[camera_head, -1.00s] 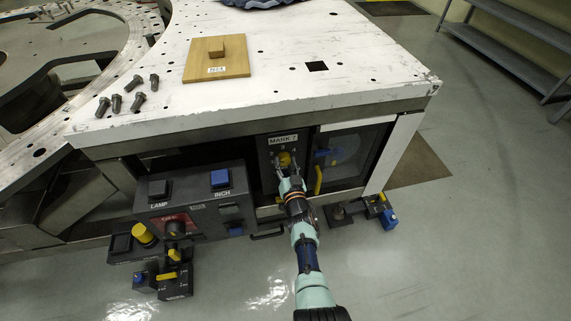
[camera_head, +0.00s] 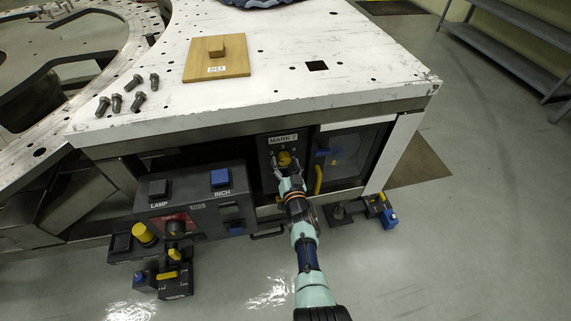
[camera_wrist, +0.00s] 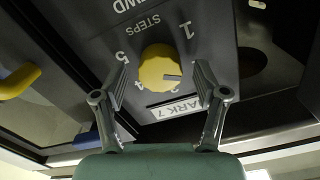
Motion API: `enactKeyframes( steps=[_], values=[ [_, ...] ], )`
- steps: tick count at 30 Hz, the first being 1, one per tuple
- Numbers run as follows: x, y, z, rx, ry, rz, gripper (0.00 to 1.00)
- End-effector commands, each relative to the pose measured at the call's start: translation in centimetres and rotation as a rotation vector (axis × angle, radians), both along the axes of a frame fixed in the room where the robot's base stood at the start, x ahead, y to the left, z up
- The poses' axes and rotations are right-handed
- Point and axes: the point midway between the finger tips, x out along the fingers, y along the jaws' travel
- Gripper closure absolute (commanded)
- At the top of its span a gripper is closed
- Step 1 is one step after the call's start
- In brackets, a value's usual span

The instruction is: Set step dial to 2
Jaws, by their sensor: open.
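The yellow step dial (camera_wrist: 160,68) sits on a dark panel marked STEPS, which appears upside down in the wrist view. A dark line on the dial points right in that view. The numerals 1 and 5 are readable around it; others are partly hidden by my fingers. In the head view the dial (camera_head: 285,159) is under the MARK 7 plate (camera_head: 283,140). My gripper (camera_wrist: 158,85) is open, with one finger on each side of the dial in the picture. I cannot tell whether either finger touches it. My gripper also shows in the head view (camera_head: 287,172).
A dark control box (camera_head: 198,203) with LAMP and INCH buttons is left of the dial. A windowed door (camera_head: 345,150) with blue and yellow handles is on its right. The table edge (camera_head: 250,122) overhangs above. Bolts (camera_head: 128,95) and a wooden block (camera_head: 217,60) lie on top.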

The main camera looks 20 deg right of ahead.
Motion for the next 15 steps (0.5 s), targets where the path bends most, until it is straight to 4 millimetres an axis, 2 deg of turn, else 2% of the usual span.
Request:
enactKeyframes(
  steps=[8,15],
  values=[
    [-0.7,0.2,-0.2,0.0,0.001,0.007,0.28],
    [-3.7,0.6,-0.1,-0.003,0.0,0.002,0.28]
  ],
)
